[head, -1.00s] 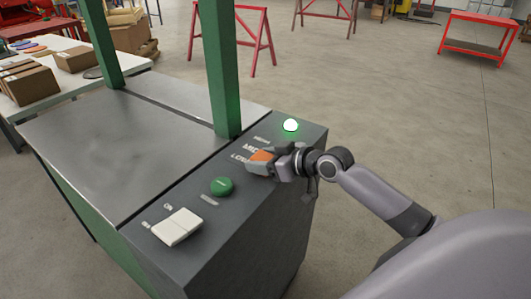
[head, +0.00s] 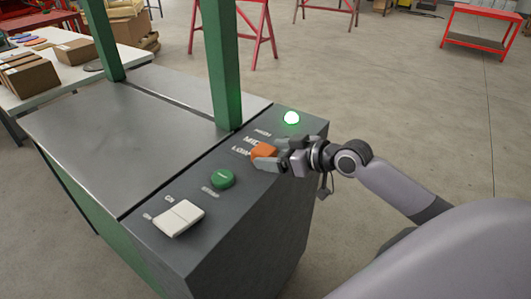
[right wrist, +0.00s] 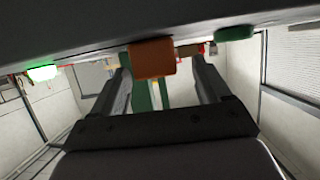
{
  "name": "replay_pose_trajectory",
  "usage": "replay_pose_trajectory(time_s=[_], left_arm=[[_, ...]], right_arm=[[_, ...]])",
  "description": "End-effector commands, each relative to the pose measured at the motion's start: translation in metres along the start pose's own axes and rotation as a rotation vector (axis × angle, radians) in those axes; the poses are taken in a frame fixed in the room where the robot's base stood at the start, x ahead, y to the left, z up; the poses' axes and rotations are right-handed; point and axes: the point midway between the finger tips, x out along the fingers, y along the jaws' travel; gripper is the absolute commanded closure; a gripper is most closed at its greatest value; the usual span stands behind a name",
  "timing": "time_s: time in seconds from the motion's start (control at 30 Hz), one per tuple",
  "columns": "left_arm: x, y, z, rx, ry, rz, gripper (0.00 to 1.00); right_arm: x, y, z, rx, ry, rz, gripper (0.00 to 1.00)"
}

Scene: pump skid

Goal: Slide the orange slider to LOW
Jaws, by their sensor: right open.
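The orange slider (head: 264,151) sits on the sloping grey panel (head: 232,205), beside the HIGH, MID and LOW lettering (head: 250,142). It is close to the MID and LOW words; its exact mark cannot be told. My right gripper (head: 273,153) is open at the slider's right side, its fingertips close to it. In the right wrist view the slider (right wrist: 153,58) shows between the two spread fingers, nearer the left one, with a gap to the right one. Contact cannot be told. My left gripper is out of view.
A lit green lamp (head: 291,118) is beyond the slider. A green round button (head: 221,179) and a white rocker switch (head: 179,218) are on the nearer panel. A green post (head: 220,65) rises close behind the slider.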

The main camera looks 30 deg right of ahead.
Motion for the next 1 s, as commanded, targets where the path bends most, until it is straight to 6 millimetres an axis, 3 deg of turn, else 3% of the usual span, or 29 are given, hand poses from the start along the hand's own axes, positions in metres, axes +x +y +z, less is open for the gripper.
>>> replay_pose_trajectory(time_s=[0.33, 1.0], left_arm=[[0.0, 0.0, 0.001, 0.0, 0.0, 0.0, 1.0], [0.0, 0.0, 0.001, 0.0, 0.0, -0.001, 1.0]], right_arm=[[-0.032, -0.001, 0.001, -0.001, -0.002, -0.003, 0.23], [-0.034, -0.001, 0.0, 0.0, 0.0, -0.003, 0.23]])
